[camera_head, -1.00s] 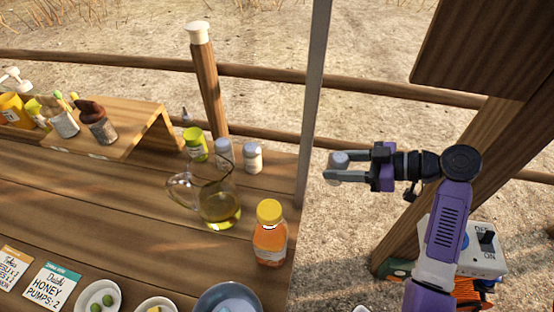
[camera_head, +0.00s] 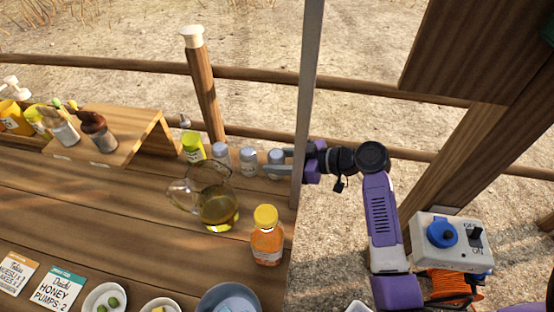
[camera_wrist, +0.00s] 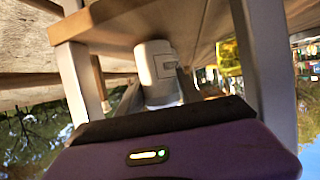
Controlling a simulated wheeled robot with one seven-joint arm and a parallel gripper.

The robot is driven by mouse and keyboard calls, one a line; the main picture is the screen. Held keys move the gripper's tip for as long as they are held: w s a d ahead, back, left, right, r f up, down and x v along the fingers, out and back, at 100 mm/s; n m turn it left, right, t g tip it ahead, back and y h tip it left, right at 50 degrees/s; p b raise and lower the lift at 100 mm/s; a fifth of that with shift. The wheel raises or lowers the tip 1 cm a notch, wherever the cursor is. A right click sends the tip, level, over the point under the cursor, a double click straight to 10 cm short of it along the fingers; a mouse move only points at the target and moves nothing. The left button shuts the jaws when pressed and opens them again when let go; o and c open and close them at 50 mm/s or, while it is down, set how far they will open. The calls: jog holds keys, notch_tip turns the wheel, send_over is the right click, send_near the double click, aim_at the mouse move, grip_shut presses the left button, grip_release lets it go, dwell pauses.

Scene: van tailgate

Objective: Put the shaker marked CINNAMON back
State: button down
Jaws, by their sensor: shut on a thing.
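My gripper (camera_head: 274,164) reaches in from the right past the grey post and is shut on a small white shaker with a grey cap (camera_head: 276,158). In the wrist view the shaker (camera_wrist: 158,72) sits between the fingers, and no name can be read on it. Two similar shakers stand to its left on the wooden counter, one nearer (camera_head: 249,160) and one farther left (camera_head: 220,152). Their labels are too small to read. The held shaker appears in line with them, close to the nearer one. I cannot tell whether its base touches the counter.
A glass jug with yellow-green liquid (camera_head: 219,209) and an orange bottle (camera_head: 267,244) stand in front of the shakers. A yellow-green container (camera_head: 192,148) is at the row's left end. The grey post (camera_head: 306,110) rises close to my gripper.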

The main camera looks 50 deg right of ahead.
jog(key=shift+f, duration=0.25)
jog(key=shift+f, duration=0.15)
jog(key=c, duration=0.8)
grip_release()
jog(key=shift+r, duration=0.25)
jog(key=b+v, duration=0.1)
jog(key=v, duration=1.1)
jog(key=shift+d, duration=0.1)
